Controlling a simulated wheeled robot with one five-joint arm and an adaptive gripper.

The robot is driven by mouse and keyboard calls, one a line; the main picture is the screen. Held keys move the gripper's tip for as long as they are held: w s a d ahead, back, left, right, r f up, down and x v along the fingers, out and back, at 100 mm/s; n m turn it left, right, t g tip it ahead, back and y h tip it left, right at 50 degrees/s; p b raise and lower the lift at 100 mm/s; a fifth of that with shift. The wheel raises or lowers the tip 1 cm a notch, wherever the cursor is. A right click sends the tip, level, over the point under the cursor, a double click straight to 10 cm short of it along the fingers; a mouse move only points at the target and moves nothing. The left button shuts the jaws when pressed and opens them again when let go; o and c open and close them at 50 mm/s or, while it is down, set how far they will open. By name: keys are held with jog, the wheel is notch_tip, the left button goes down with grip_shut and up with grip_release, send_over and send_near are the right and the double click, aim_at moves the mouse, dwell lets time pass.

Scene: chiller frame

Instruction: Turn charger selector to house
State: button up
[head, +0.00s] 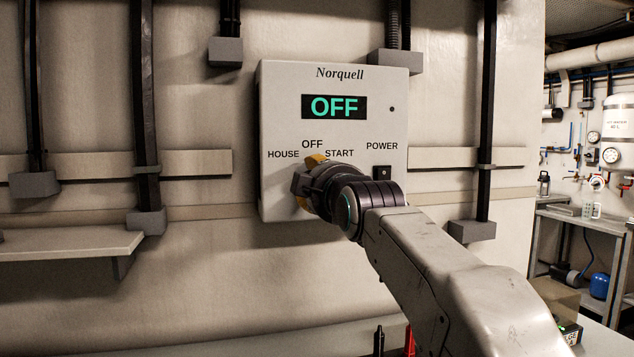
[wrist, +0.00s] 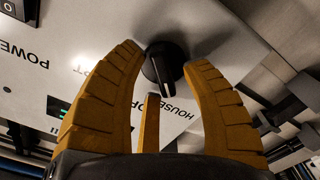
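The pale Norquell charger box (head: 390,90) hangs on the wall, and its screen (head: 334,107) reads OFF. HOUSE, OFF and START are printed above the place where my gripper (head: 312,180) covers the selector. In the wrist view the selector is a round black knob (wrist: 164,65) with a raised bar. My gripper (wrist: 167,56) has its yellow ribbed fingers apart, one on each side of the knob, with a third finger below it. Narrow gaps seem to show beside the knob. Which label the knob points at is hard to tell.
A POWER switch (head: 382,172) sits on the box just right of my gripper. A shelf (head: 70,244) juts out at the left. Dark conduits (head: 145,100) run down the wall. A bench with a blue tank (head: 600,286) stands far right.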

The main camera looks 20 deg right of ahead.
jog(key=shift+o, duration=0.4)
jog(key=s, duration=1.2)
jog(key=shift+f+p, duration=0.15)
jog(key=shift+p, duration=0.2)
jog(key=s+f+m+g+p, duration=0.4)
jog(key=s+f+g+p, duration=0.3)
jog(key=s+f+p, duration=0.2)
jog(key=s+f+m+g+p, duration=0.5)
jog(key=s+f+g+p, duration=0.2)
jog(key=s+p, duration=0.6)
notch_tip(320, 180, down, 3)
jog(key=shift+s+r+g, duration=0.15)
jog(key=shift+s+g, duration=0.15)
jog(key=shift+s, duration=0.3)
dwell(0.4)
